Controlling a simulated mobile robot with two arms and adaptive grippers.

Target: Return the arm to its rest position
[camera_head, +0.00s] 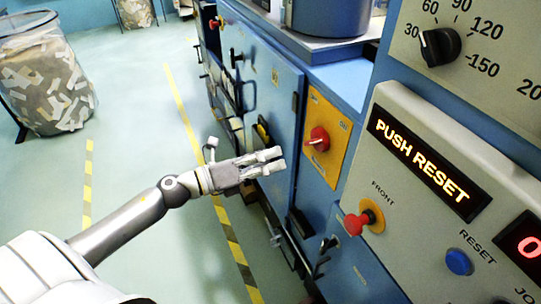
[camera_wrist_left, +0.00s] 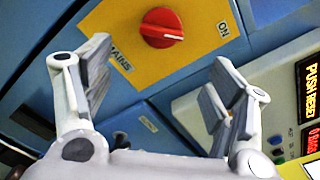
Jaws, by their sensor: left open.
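My left arm comes in from the left in the head view, and its left gripper (camera_head: 277,161) is in front of the blue machine cabinet (camera_head: 273,90). The gripper is open and empty. In the left wrist view, the two fingers of the left gripper (camera_wrist_left: 155,95) stand wide apart with nothing between them. The red mains switch (camera_head: 318,139) on its yellow plate (camera_head: 327,115) is to the right of the fingertips, apart from them. The red knob also shows in the left wrist view (camera_wrist_left: 161,27), beyond the fingers, with its bar near the ON mark. My right gripper is not in view.
A control panel at the right has a lit "PUSH RESET" display (camera_head: 419,158), a red front button (camera_head: 358,222), a blue reset button (camera_head: 459,262) and a black dial (camera_head: 440,46). A bin of scraps (camera_head: 48,85) stands at the far left. The floor (camera_head: 135,130) between is clear.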

